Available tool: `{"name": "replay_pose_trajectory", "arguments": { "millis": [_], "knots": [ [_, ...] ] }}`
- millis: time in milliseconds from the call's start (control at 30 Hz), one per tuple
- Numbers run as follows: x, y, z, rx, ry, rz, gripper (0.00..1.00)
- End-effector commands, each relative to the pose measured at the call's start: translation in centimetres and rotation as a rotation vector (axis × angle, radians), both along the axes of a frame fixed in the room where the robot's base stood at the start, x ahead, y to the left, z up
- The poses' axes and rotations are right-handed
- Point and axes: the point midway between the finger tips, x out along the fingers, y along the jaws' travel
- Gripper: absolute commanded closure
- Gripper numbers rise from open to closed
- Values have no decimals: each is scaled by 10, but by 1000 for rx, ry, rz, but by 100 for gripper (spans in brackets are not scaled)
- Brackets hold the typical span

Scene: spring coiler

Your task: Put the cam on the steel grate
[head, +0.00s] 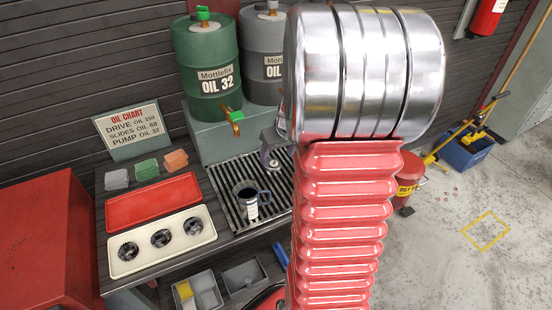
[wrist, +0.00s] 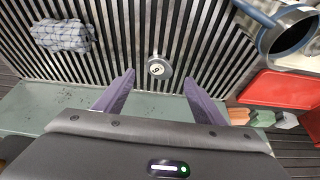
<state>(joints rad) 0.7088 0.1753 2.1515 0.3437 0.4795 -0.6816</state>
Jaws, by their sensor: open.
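The cam (wrist: 156,68), a small grey round piece with a pale numbered face, lies on the dark-slotted steel grate (wrist: 120,50) in the wrist view. My gripper (wrist: 158,80) is open, its two purple-grey fingers apart, with the cam just past the fingertips and between their lines. I see no finger touching it. In the head view my gripper (head: 272,145) is low over the back right of the grate (head: 222,196), and the cam (head: 273,163) shows just under it. My red arm hides the right part of the grate.
A blue-grey jug (head: 249,193) stands on the grate; a checked cloth (wrist: 62,36) lies there too. A red tray (head: 153,201) and a cream tray (head: 120,268) with three dark round parts are left. A green drum (head: 207,50) with a tap stands behind.

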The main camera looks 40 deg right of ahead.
Motion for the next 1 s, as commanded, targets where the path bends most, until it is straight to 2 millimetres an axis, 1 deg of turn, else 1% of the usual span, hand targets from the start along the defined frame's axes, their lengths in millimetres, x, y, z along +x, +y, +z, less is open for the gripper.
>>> {"name": "replay_pose_trajectory", "arguments": {
  "millis": [33, 200, 400, 567, 1000],
  "knots": [
    [-2, 0, 8, -2, -3, 0, 36],
    [-11, 2, 28, -3, -2, -1, 36],
    [-17, 5, 44, -1, -2, -1, 36],
    [-19, 5, 47, -1, 0, -1, 36],
    [-19, 5, 47, 0, 0, 0, 36]
  ]
}}
